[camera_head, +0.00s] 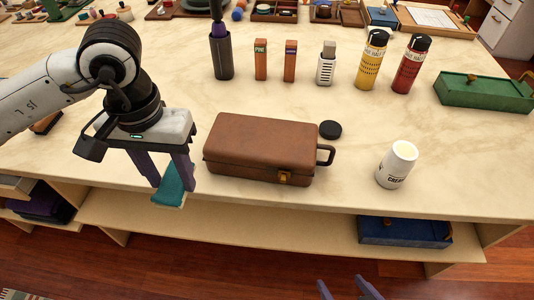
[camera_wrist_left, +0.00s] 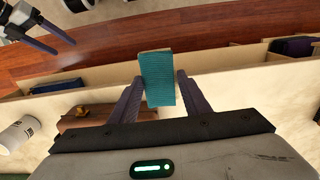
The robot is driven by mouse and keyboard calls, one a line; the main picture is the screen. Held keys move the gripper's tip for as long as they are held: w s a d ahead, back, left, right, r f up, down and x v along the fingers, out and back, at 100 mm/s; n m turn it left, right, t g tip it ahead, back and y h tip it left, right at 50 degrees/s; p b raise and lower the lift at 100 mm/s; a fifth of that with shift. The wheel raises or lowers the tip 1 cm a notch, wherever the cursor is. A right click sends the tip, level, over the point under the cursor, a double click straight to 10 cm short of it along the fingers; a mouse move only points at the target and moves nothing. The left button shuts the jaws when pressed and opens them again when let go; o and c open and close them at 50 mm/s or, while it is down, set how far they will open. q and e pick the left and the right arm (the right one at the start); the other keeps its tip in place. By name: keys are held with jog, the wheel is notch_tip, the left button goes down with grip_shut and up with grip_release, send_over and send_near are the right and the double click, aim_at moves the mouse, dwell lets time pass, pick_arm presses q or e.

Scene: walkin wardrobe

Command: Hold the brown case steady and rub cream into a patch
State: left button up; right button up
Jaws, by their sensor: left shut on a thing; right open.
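The brown case (camera_head: 262,148) lies closed on the pale countertop near its front edge, handle to the right and brass clasp in front. My left gripper (camera_head: 168,185) is shut on a teal cloth or pad (camera_head: 172,188), left of the case and apart from it. The pad also shows between the fingers in the left wrist view (camera_wrist_left: 157,78). A white cream jar (camera_head: 397,165) stands open right of the case, pale cream inside. A black round lid (camera_head: 330,129) lies behind the handle. My right gripper (camera_head: 346,291) is open and empty below the counter's front edge. No patch can be made out.
A green box (camera_head: 482,92) is at right. The counter between case and jar is clear.

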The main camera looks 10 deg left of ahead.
pick_arm(q)
jog(key=shift+w+d+r, duration=0.25)
jog(key=shift+w+r, duration=0.1)
jog(key=w+d+r+p, duration=0.5)
jog(key=w+d+r, duration=0.55)
jog(key=w, duration=0.35)
jog(key=f+b, duration=0.2)
jog(key=f, duration=0.2)
jog(key=shift+w+f+b, duration=0.2)
jog(key=shift+b, duration=0.15)
pick_arm(e)
notch_tip(320, 180, up, 2)
jog(key=shift+w+r, duration=0.15)
jog(key=shift+r, duration=0.1)
jog(key=shift+c, duration=0.4)
